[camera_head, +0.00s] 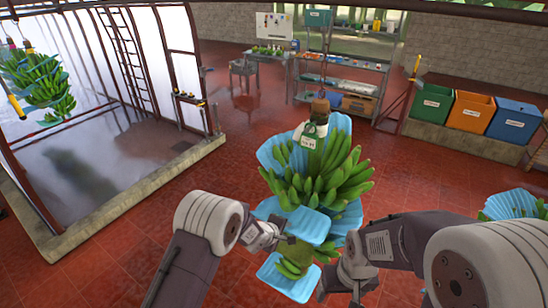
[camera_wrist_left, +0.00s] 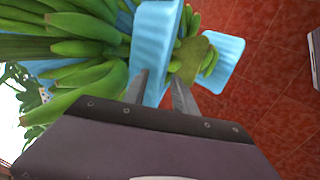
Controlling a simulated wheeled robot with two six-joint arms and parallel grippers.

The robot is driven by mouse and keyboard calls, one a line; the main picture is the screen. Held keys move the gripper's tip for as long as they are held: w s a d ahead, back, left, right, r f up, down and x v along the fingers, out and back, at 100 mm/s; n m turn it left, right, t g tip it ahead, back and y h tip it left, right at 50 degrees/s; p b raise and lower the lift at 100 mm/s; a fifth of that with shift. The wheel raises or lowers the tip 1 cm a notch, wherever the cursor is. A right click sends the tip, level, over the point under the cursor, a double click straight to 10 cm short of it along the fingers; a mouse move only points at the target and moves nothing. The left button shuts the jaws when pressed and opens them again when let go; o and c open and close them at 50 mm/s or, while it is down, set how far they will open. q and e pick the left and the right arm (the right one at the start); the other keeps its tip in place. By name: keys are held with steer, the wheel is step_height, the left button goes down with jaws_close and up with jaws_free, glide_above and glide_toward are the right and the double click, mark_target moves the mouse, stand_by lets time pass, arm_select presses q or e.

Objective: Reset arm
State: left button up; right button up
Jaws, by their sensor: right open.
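A green banana bunch (camera_head: 315,180) hangs in front of me on a stem, with light-blue sheets (camera_head: 303,226) between its hands and a white tag (camera_head: 309,142) near the top. My left gripper (camera_head: 281,239) is at the bunch's lower left, beside the stem below the middle sheet. In the left wrist view its fingers (camera_wrist_left: 161,80) are apart, with a blue sheet (camera_wrist_left: 155,48) showing behind and between them; whether they touch it I cannot tell. My right gripper (camera_head: 338,292) is open at the lower right of the bunch, beside the lowest sheet; its fingertips are small.
Green, orange and blue bins (camera_head: 470,112) stand at the back right. A metal shelf (camera_head: 340,85) and table are at the back. Another bunch (camera_head: 40,82) hangs at the left; a blue-covered one (camera_head: 512,204) is at the right edge. The red floor (camera_head: 235,125) between is clear.

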arm_select(q)
steer(key=s+a+f+m+g+y+b, duration=0.1)
steer(key=s+a+f+b, duration=0.2)
steer(key=a+b, duration=0.2)
steer(key=s+a+f+m+y+b, duration=0.2)
steer(key=a+f+b, duration=0.1)
steer(key=a+b, duration=0.2)
steer(key=s+a+f+m+g+y+b, duration=0.1)
steer(key=s+a+f+b, duration=0.2)
steer(key=a+b, duration=0.25)
steer(key=s+a+f+m+g+b, duration=0.1)
steer(key=s+a+f+m+b, duration=0.1)
steer(key=s, duration=0.4)
steer(key=s+a+f+m+g+b, duration=0.1)
steer(key=s+a+f+m+b, duration=0.1)
steer(key=s+a+f+b, duration=0.1)
steer(key=s+a+f+m+g+y+b, duration=0.1)
steer(key=s+a+f+m+g+b, duration=0.1)
steer(key=s, duration=0.8)
steer(key=a+f+b, duration=0.1)
steer(key=a+b, duration=0.1)
steer(key=b, duration=0.1)
steer(key=shift+a+m, duration=0.25)
steer(key=shift+m, duration=0.15)
steer(key=shift+s, duration=0.1)
